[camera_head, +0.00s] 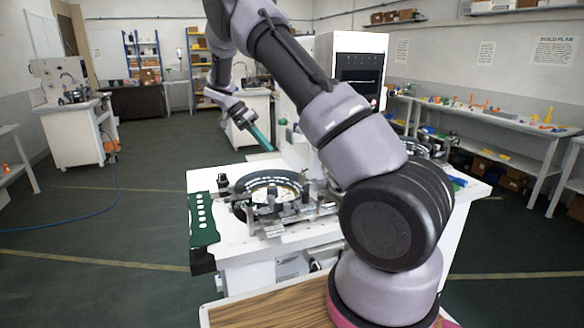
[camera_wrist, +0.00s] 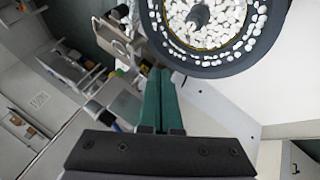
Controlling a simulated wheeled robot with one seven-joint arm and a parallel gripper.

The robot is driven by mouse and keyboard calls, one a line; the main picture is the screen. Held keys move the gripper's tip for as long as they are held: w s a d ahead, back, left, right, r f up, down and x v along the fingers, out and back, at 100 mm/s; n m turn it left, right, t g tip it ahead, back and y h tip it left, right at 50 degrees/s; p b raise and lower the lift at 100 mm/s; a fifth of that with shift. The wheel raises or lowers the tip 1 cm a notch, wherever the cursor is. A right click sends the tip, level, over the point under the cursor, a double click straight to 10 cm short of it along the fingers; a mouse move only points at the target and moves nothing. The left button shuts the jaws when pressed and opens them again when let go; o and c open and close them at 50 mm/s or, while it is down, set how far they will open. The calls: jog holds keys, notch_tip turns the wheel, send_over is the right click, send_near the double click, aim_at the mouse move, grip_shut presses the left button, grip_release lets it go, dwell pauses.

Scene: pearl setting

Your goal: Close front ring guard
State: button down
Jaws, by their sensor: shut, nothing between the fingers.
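A round black ring unit (camera_head: 243,186) stands on the white machine table, with a pale centre. In the wrist view the black ring (camera_wrist: 180,55) holds many white pearls around a grey hub. I cannot tell for certain which part is the front ring guard. My gripper (camera_head: 270,149) has green fingers pointing down and right, above the back of the table and apart from the ring. In the wrist view my gripper (camera_wrist: 162,72) has its two fingers side by side, shut and empty, their tips beside the ring's edge in the picture.
A green plate with holes (camera_head: 203,215) sticks out at the table's left edge. Metal fixtures (camera_head: 290,212) crowd the ring's front and right. A white cabinet with a dark screen (camera_head: 352,65) stands behind. The table's front left surface (camera_head: 232,240) is clear.

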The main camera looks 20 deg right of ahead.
jog(key=s+d+f, duration=0.6)
jog(key=d+f, duration=0.1)
jog(key=shift+f+m, duration=0.4)
jog(key=shift+s, duration=0.2)
